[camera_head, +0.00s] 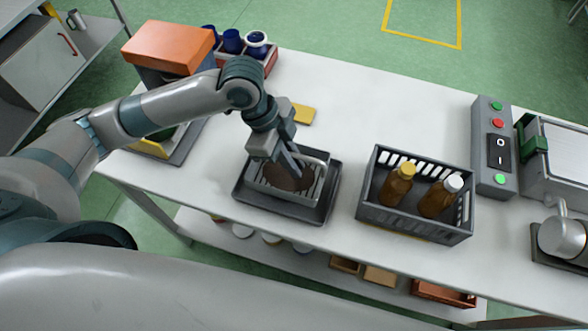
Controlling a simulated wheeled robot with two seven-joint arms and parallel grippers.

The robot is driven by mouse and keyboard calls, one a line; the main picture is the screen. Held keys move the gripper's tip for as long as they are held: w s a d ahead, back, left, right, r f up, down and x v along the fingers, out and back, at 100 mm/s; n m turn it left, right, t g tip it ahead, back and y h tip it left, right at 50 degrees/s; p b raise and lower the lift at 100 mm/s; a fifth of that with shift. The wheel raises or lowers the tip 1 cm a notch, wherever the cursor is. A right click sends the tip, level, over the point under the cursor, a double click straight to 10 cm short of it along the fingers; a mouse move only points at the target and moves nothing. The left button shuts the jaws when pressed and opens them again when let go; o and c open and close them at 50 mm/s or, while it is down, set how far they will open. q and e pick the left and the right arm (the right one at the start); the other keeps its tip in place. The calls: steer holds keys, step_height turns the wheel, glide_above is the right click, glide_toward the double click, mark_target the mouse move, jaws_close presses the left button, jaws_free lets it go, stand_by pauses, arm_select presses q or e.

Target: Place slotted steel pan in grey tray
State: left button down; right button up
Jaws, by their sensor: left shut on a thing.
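The slotted steel pan (283,190) is a shallow metal pan with slots along its side. It is inside the outline of the dark grey tray (328,195) on the white table; I cannot tell whether it rests on the tray floor. My left gripper (294,170) comes down from above and is shut on the pan, near its raised rim or handle. The gripper hides part of the pan's far left side. A dark brown patch shows inside the pan. My right gripper is not in view.
A dark grey crate (370,206) with two amber bottles stands right of the tray. A control box (493,150) with buttons and a machine stand further right. An orange-lidded box (168,45) and blue jars (232,41) are at the back left. The table's middle back (380,100) is clear.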

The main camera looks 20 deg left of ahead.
arm_select(q)
steer(key=shift+f, duration=0.3)
step_height(320, 180, down, 3)
steer(key=shift+r+p, duration=0.1)
steer(key=shift+p, duration=0.6)
steer(key=shift+f, duration=0.25)
steer(key=shift+f, duration=0.1)
steer(key=c, duration=1.8)
jaws_free()
steer(key=shift+c, duration=0.2)
